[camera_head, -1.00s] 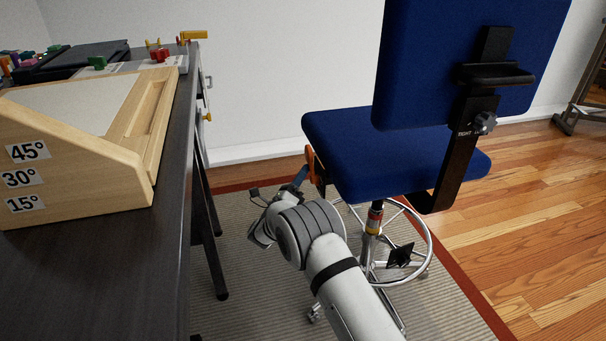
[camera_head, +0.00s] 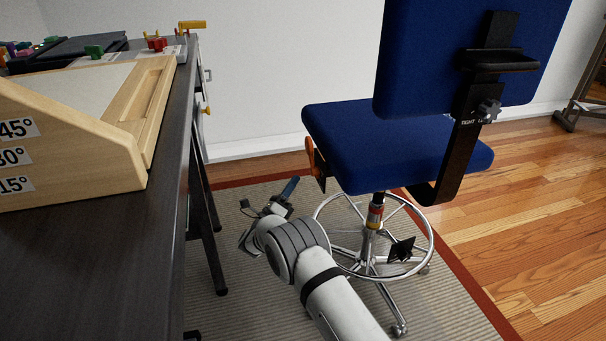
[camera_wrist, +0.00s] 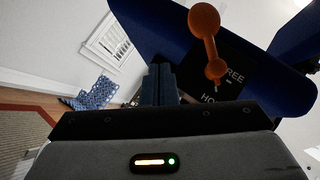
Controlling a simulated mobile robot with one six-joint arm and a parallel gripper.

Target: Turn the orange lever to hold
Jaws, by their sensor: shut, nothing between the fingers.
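The orange lever (camera_head: 310,156) is on the left side of the blue chair seat (camera_head: 395,150). In the wrist view the lever (camera_wrist: 207,42) has a round knob at the top and its hub lower down, on a black plate (camera_wrist: 238,72). The plate reads "FREE", with "HO" and a partly hidden remainder below. Which label the lever is set to I cannot tell. My gripper (camera_head: 292,186) is shut and empty, below and left of the lever, apart from it. Its blue-grey fingers (camera_wrist: 159,80) show left of the lever in the wrist view.
A dark desk (camera_head: 90,250) with a wooden angled stand (camera_head: 70,150) is at left. The chair's chrome foot ring (camera_head: 425,240) and base are right of my arm. A striped rug (camera_head: 235,240) lies beneath.

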